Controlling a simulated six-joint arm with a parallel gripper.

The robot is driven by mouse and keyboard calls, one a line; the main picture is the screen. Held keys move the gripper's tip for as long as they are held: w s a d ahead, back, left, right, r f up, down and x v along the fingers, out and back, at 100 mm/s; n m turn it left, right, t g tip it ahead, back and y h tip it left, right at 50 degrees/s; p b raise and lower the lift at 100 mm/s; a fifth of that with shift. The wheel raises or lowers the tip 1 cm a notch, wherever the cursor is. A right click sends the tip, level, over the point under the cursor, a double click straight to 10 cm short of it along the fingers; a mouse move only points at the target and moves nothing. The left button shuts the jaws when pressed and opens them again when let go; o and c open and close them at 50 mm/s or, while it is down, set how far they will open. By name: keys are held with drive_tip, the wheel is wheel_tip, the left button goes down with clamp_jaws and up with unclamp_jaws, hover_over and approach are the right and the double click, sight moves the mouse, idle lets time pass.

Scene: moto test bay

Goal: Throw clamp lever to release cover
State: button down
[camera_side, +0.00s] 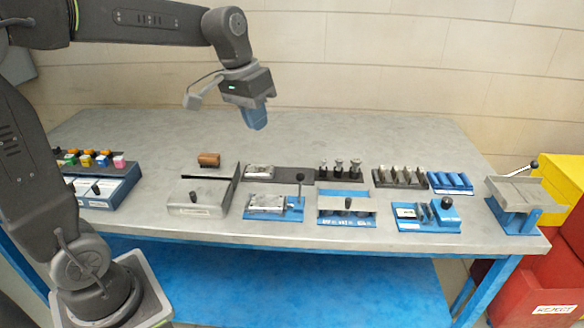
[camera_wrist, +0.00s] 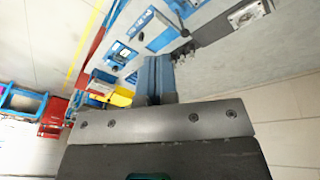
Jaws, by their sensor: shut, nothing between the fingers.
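A clamp lever (camera_side: 299,181) with a dark ball knob stands upright at the right end of a blue fixture (camera_side: 262,214). A silver metal cover (camera_side: 266,202) lies on that fixture. My gripper (camera_side: 257,127) has blue fingers and hangs above the back of the bench, well above and behind the fixture, touching nothing. Its fingers are shut and empty; they also show in the wrist view (camera_wrist: 157,62). In the wrist view the bench fixtures are small and turned, and I cannot tell the lever for sure.
A grey box (camera_side: 198,197) with a raised plate stands left of the fixture. A blue station (camera_side: 346,220) with a metal top stands to its right. Dark racks (camera_side: 400,178) sit behind. Red and yellow bins (camera_side: 562,178) stand at the right end. The bench's back is clear.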

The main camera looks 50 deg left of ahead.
sight(300, 189)
drive_tip(key=w+a+f+n+g+h, duration=0.1)
drive_tip(key=w+a+f+g+h, duration=0.2)
drive_tip(key=w+a+f, duration=1)
drive_tip(key=w+a, duration=0.2)
drive_tip(key=shift+w+a+f+h, duration=0.2)
drive_tip(key=shift+w+f+h, duration=0.1)
drive_tip(key=shift+w+h, duration=0.1)
drive_tip(key=x, duration=1)
drive_tip(key=shift+d+f, duration=0.1)
drive_tip(key=shift+f, duration=0.1)
drive_tip(key=shift+d+r, duration=0.2)
drive_tip(key=shift+d, duration=0.4)
drive_tip(key=shift+d+r, duration=0.15)
drive_tip(key=shift+d, duration=0.45)
drive_tip(key=shift+d+r, duration=0.1)
drive_tip(key=shift+d, duration=0.6)
drive_tip(key=shift+d+r, duration=0.1)
drive_tip(key=shift+s+d+r+t+y, duration=0.1)
drive_tip(key=shift+s+r+t+y, duration=0.05)
drive_tip(key=shift+t+y, duration=0.15)
